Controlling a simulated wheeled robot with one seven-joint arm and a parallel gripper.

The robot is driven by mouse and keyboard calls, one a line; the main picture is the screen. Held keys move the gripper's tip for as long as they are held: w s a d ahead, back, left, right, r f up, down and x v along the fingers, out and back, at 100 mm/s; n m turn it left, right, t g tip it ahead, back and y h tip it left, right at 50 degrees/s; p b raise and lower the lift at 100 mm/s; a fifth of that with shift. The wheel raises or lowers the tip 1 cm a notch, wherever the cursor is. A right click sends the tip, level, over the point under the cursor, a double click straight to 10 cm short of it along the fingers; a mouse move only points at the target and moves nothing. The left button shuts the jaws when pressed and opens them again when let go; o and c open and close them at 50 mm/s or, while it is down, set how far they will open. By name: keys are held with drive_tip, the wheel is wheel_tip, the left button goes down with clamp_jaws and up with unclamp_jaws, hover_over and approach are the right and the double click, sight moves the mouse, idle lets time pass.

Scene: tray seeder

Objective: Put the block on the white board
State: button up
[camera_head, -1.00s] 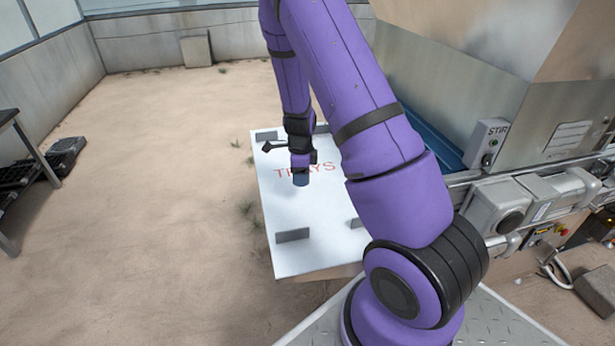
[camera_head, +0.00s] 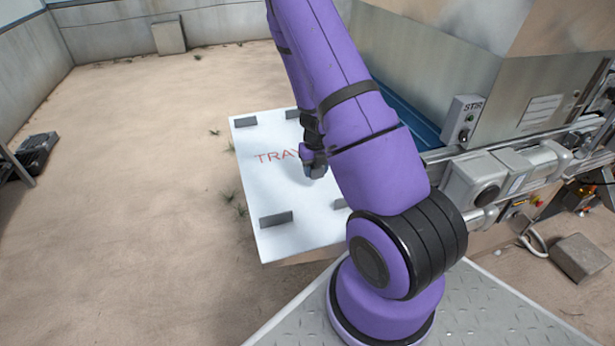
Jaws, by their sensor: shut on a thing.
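The white board (camera_head: 262,187) lies flat in the middle of the view, with red lettering partly hidden by my arm. My gripper (camera_head: 315,168) is over the right part of the board, partly hidden behind my purple arm. It is shut on a small blue-grey block (camera_head: 317,172), of which only a little shows at the fingertips. I cannot tell whether the block touches the board or hangs just above it.
Grey upright brackets stand on the board, one at its front left (camera_head: 276,219) and one at its back left (camera_head: 245,122). A metal machine with a STIR switch box (camera_head: 461,121) stands close on the right. Sandy ground to the left is open.

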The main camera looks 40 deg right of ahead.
sight(315, 189)
drive_tip(key=shift+f, duration=3.15)
drive_tip(key=shift+f, duration=0.15)
drive_tip(key=o, duration=1)
